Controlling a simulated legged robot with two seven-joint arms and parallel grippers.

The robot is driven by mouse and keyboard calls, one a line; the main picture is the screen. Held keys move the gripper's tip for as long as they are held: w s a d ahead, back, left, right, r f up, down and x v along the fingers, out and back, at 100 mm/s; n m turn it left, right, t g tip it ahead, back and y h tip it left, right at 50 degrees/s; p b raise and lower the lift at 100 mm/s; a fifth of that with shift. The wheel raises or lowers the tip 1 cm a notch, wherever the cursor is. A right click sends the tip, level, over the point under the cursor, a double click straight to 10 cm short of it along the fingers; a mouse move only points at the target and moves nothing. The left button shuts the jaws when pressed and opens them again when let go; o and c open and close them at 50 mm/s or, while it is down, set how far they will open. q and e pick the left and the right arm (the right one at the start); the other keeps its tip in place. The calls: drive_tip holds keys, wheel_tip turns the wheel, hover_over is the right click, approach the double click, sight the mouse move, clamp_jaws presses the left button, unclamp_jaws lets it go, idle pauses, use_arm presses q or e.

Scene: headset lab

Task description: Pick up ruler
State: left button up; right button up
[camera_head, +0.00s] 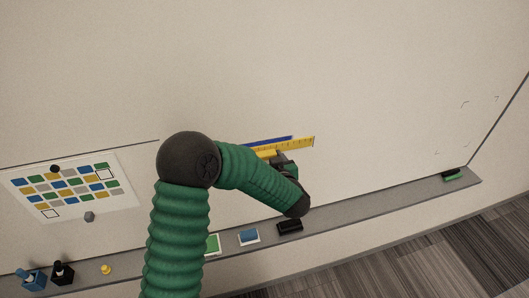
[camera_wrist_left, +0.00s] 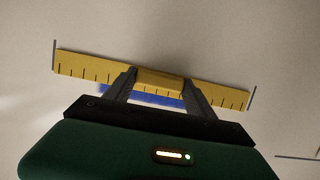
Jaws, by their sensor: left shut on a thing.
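The yellow ruler (camera_head: 299,142) with dark tick marks is in front of the whiteboard, just above the ledge in the head view. It also shows in the left wrist view (camera_wrist_left: 88,67), tilted slightly down to the right. My left gripper (camera_head: 281,157) is shut on the ruler; in the left wrist view its two fingers (camera_wrist_left: 158,82) cross the ruler near its middle. A blue strip (camera_head: 268,141) shows along the ruler, behind it. My green arm hides part of the ruler's left side in the head view. My right gripper is not in view.
A grey ledge (camera_head: 345,212) runs under the whiteboard (camera_head: 330,60). On it are a black block (camera_head: 289,226), a blue card (camera_head: 249,237), a green card (camera_head: 212,243), bottles (camera_head: 62,272) and a green-black eraser (camera_head: 453,175). A colour chart (camera_head: 72,188) hangs at left.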

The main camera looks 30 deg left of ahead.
sight(264, 135)
use_arm(q)
drive_tip(key=shift+w+r, duration=0.1)
drive_tip(key=shift+r, duration=0.1)
drive_tip(key=shift+d+r+b, duration=0.1)
drive_tip(key=shift+b, duration=0.3)
drive_tip(key=shift+r, duration=0.3)
wheel_tip(264, 135, up, 6)
drive_tip(key=shift+b, duration=0.8)
drive_tip(key=s+d+b, duration=0.4)
drive_tip(key=s+d, duration=0.8)
drive_tip(key=d, duration=0.3)
drive_tip(key=shift+s+b, duration=0.35)
drive_tip(key=shift+s, duration=0.05)
drive_tip(key=shift+f, duration=0.1)
